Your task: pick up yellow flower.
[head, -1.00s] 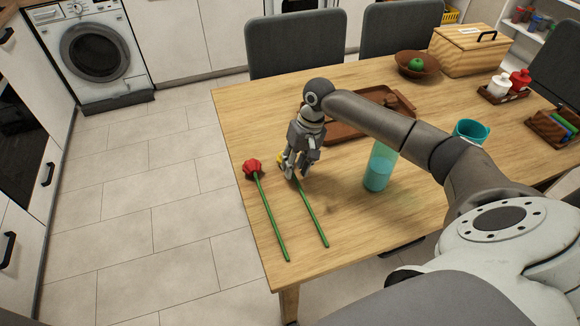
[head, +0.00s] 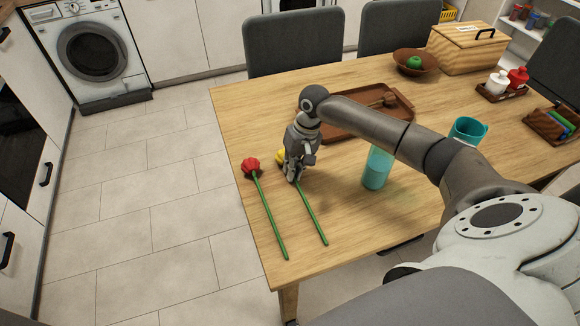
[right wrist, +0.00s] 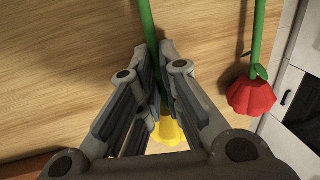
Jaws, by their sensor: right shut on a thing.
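The yellow flower (head: 280,156) lies on the wooden table, with its green stem running toward the table's front left edge. Its yellow head also shows in the right wrist view (right wrist: 168,132), between my finger linkages. My right gripper (head: 293,178) is at the upper stem, just below the flower head, and is shut on the stem. In the right wrist view the fingers of my right gripper (right wrist: 162,75) close around the green stem. The head is partly hidden by the gripper in the head view. My left gripper is not in view.
A red flower (head: 251,166) lies left of the yellow one, also seen in the right wrist view (right wrist: 251,97). A brown tray (head: 340,130) lies behind, and a teal cup (head: 467,131) stands farther right.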

